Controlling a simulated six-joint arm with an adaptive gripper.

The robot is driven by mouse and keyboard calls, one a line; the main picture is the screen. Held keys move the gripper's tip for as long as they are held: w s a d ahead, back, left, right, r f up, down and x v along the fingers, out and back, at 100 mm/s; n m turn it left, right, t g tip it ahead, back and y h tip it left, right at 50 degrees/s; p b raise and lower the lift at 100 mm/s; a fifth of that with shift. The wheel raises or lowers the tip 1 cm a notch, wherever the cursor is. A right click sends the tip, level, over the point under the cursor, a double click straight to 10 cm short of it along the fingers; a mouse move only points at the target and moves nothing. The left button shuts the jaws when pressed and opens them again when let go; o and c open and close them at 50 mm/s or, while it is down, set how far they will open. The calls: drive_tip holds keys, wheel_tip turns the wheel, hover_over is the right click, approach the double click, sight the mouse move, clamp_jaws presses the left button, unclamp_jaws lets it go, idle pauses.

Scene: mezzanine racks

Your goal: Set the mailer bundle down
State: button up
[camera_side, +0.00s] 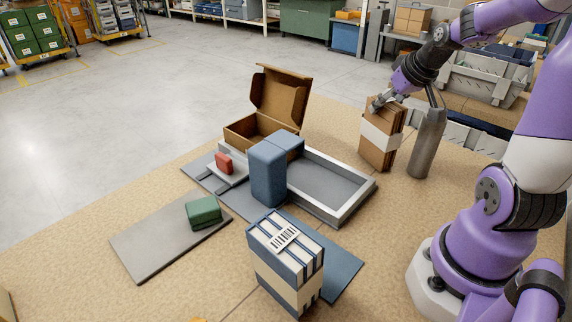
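The mailer bundle (370,154) is a stack of brown cardboard mailers with a white band around its middle. It stands nearly upright, slightly tilted, at the right of the table. My gripper (379,103) comes down from the upper right and is shut on the bundle's top edge. The bundle's lower edge is at or very near the tabletop; I cannot tell whether it touches. The far finger is partly hidden.
A grey post (427,145) stands close to the bundle's right. A grey metal tray (345,205), blue upright block (268,175) and open cardboard box (243,133) are to the left. A banded blue-and-white stack (285,262) stands in front; bare tabletop (390,215) lies between it and the bundle.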

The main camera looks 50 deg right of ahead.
drive_tip(key=o, duration=0.4)
drive_tip(key=shift+r, duration=0.2)
drive_tip(key=v, duration=0.7)
drive_tip(key=shift+a, duration=0.35)
drive_tip(key=s+a+f+n+y, duration=0.1)
drive_tip(key=a+n, duration=0.1)
drive_tip(key=a, duration=0.7)
drive_tip(key=s+a+f+n+y, duration=0.1)
drive_tip(key=a+n, duration=0.1)
drive_tip(key=a, duration=0.8)
drive_tip(key=shift+a+n+y, duration=0.3)
drive_tip(key=shift+a+n, duration=0.05)
drive_tip(key=shift+n, duration=0.05)
drive_tip(key=shift+o, duration=0.4)
